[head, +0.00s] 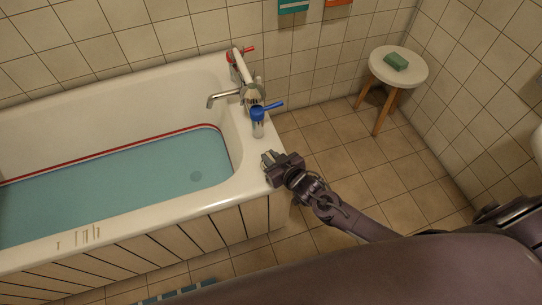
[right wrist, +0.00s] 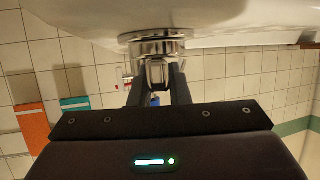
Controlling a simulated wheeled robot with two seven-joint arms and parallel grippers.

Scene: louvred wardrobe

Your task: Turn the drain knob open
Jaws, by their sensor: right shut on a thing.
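The drain knob (right wrist: 157,70) is a small chrome piece on a round chrome base (right wrist: 155,40), fixed to the white tub surface in the right wrist view. My right gripper (right wrist: 157,78) has a dark finger on each side of the knob and is shut on it. In the head view my right gripper (head: 266,159) is at the near right corner of the bathtub (head: 228,190), and the knob is mostly hidden by it. My left gripper is not in view.
A tap with a blue lever (head: 268,106), a red lever (head: 245,50) and a chrome spout (head: 222,98) stands on the tub's right end. Tiled floor (head: 350,175) beside the tub is clear.

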